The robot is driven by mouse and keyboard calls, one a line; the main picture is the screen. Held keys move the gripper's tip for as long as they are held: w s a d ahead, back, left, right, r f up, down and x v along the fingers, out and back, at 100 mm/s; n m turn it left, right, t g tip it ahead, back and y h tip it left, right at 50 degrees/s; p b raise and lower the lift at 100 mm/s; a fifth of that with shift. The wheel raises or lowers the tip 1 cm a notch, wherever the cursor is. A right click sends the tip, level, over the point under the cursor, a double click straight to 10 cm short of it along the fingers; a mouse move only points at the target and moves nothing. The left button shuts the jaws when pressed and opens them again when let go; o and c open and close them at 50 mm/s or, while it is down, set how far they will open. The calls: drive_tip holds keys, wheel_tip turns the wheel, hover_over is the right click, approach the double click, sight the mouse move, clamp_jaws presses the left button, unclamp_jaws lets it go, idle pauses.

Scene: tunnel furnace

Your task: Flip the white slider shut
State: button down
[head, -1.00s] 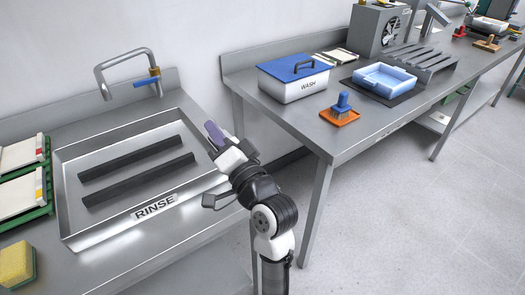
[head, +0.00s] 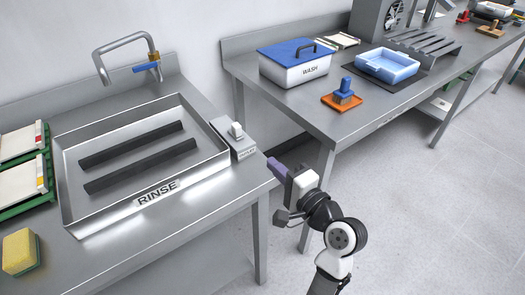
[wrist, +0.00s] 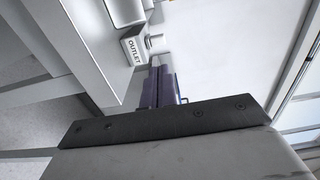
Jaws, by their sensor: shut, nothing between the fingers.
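The white slider (head: 236,131) is a small white knob on top of a grey box labelled OUTLET (head: 241,148), fixed at the right end of the rinse sink. In the wrist view, the slider (wrist: 155,40) sticks out from the OUTLET box (wrist: 133,48), beyond my fingertips. My gripper (head: 273,164) has purple fingers, shut together and empty. It is to the right of the box and nearer the camera, apart from it, around the counter's right edge. The fingers also show in the wrist view (wrist: 158,78). I cannot tell which way the slider is set.
The sink (head: 145,200) labelled RINSE holds two dark bars. A tap (head: 128,55) stands behind it. A yellow sponge (head: 19,252) lies at the front left. A second bench (head: 300,110) with a blue-lidded WASH tub (head: 294,66) stands right, across a gap.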

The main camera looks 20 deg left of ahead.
sight(239, 131)
drive_tip(key=p+x, duration=0.3)
drive_tip(key=x, duration=0.9)
drive_tip(key=shift+a+r+p, duration=0.1)
drive_tip(key=shift+p, duration=0.25)
drive_tip(key=shift+w+a, duration=0.35)
drive_tip(key=p+x, duration=0.1)
drive_tip(key=x, duration=0.1)
drive_tip(key=shift+w+a, duration=0.2)
drive_tip(key=shift+a, duration=0.15)
drive_tip(key=shift+w+a, duration=0.15)
drive_tip(key=shift+w, duration=0.05)
drive_tip(key=shift+s, duration=0.1)
